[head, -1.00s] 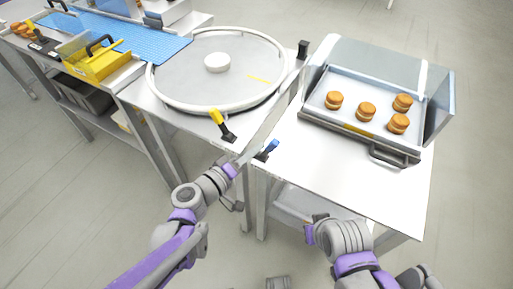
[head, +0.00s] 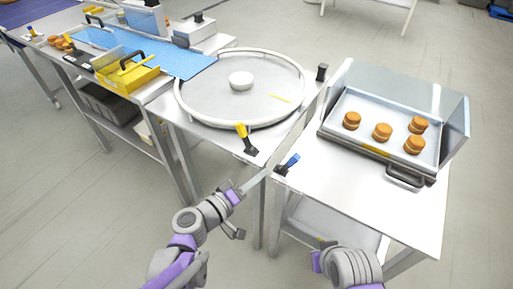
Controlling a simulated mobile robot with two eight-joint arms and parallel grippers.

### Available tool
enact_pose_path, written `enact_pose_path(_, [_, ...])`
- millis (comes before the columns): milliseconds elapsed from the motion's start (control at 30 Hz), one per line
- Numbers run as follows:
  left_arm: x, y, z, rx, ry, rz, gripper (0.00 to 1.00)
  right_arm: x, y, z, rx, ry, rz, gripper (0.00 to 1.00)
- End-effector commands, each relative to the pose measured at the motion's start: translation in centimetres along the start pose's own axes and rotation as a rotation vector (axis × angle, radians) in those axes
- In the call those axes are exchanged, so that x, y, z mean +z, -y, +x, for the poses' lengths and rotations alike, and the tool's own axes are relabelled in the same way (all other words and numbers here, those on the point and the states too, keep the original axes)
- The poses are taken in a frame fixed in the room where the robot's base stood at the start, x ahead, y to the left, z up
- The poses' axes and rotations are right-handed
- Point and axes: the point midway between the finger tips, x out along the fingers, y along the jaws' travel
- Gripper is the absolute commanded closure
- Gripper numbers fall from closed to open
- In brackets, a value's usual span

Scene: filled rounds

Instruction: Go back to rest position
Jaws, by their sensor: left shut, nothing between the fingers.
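My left gripper (head: 256,181) is at the lower middle of the head view, its arm coming in from the lower left. Its fingers are shut with nothing between them, pointing up and right toward the front edge of the tables. My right gripper (head: 317,260) is at the bottom, right of centre, in front of the right table. Its wrist hides most of it, and its fingers cannot be made out.
A steel table (head: 385,212) bears a tray (head: 350,101) with several round filled buns. Left of it are a round ringed plate (head: 215,99) with a white disc (head: 241,81), yellow (head: 245,138) and blue (head: 287,164) handles, and a yellow box (head: 128,78). The lower-left floor is clear.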

Motion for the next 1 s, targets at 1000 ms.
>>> enact_pose_path(1000, [0.4,3.5,-26.0,-1.057,0.395,0.457,1.0,-5.2,0.0,-7.2,0.0,-0.036,0.0,1.0])
